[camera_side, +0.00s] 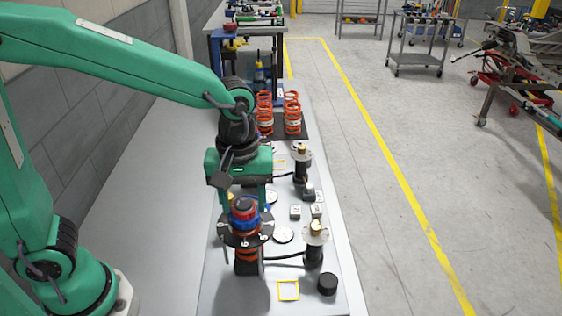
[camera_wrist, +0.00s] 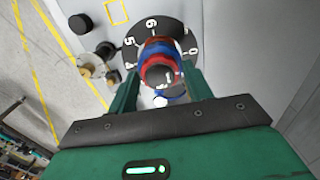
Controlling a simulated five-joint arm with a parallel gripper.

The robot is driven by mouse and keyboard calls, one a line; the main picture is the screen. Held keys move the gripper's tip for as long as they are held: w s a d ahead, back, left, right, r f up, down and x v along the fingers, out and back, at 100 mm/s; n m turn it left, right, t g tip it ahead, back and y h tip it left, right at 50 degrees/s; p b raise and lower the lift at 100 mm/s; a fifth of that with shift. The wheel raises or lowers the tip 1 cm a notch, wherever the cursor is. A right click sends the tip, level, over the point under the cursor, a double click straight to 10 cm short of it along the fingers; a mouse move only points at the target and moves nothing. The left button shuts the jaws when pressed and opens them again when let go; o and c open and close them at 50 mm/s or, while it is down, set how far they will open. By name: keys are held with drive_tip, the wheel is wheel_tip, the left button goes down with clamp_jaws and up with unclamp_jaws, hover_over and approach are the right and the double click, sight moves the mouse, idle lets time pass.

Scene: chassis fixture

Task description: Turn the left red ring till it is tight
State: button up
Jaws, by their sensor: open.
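A red ring (camera_side: 243,209) sits on top of an upright stack, with blue below it and a black numbered dial (camera_side: 262,231) around it. Below the dial is an orange-red coil spring (camera_side: 247,254). My gripper (camera_side: 244,195) points down over this stack. In the wrist view the red ring (camera_wrist: 158,71) lies between the two green fingers of my gripper (camera_wrist: 163,80), which are open on either side of it. I cannot tell whether either finger touches the ring. The dial (camera_wrist: 177,32) shows behind it, partly hidden.
Two orange springs (camera_side: 293,114) stand on a dark mat farther back. Black posts with metal tops (camera_side: 316,232) stand right of the stack. A black round cap (camera_side: 327,284) and a yellow square outline (camera_side: 288,290) are near the front. The bench is bare at left.

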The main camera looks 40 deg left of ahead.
drive_tip(key=shift+n, duration=0.3)
drive_tip(key=n, duration=0.5)
drive_tip(key=shift+n, duration=0.3)
drive_tip(key=n, duration=1)
drive_tip(key=shift+n, duration=1.1)
drive_tip(key=shift+n, duration=1.1)
